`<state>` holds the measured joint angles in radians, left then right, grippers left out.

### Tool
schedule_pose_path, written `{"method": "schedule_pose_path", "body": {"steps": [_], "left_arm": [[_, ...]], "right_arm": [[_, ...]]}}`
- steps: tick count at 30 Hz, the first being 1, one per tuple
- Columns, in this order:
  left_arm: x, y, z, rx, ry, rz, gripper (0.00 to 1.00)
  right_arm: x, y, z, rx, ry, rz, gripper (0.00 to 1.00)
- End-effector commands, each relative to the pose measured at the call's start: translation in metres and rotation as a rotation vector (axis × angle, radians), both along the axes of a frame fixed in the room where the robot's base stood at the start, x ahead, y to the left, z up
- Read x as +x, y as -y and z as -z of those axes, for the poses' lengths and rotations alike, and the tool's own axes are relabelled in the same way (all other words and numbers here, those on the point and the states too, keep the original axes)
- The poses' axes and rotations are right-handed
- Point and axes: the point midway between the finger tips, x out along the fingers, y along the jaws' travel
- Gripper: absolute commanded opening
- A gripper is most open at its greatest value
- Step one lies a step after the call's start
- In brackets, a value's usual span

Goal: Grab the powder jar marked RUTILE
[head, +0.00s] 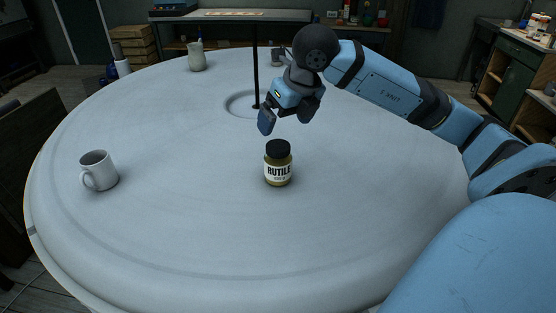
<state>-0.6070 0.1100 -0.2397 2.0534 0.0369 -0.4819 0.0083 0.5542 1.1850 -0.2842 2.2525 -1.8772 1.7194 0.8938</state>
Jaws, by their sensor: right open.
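The powder jar marked RUTILE (279,171) stands upright on the round white table (200,235), near the middle of the head view. It has a black lid, a yellow-olive body and a white label with black letters. My right gripper (284,127) is open and empty. Its fingers show just above and behind the jar's lid in the picture, apart from it. My left gripper is not in view.
A white mug (98,171) stands at the left of the table. A pale pitcher (197,56) stands at the far edge. A thin black post (255,70) rises behind my right gripper from a round recess. The table around the jar is clear.

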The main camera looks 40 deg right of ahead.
Motion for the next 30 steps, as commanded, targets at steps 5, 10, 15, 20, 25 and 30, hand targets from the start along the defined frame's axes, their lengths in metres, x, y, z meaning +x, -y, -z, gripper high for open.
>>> {"method": "schedule_pose_path", "body": {"steps": [5,10,15,20,25,30], "left_arm": [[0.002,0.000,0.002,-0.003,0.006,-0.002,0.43],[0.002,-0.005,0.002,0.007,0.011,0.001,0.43],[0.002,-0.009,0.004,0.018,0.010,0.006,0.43],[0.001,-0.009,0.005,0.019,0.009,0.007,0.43],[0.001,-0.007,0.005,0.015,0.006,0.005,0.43],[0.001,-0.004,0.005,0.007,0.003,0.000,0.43]], "right_arm": [[0.000,0.023,-0.006,-0.099,0.027,0.080,0.97],[0.011,0.025,0.022,-0.103,0.023,0.082,0.97],[0.023,0.027,0.051,-0.100,0.025,0.081,0.97],[0.029,0.028,0.065,-0.101,0.028,0.080,0.97],[0.034,0.027,0.078,-0.099,0.025,0.080,0.97],[0.043,0.026,0.103,-0.098,0.024,0.080,0.97]]}}
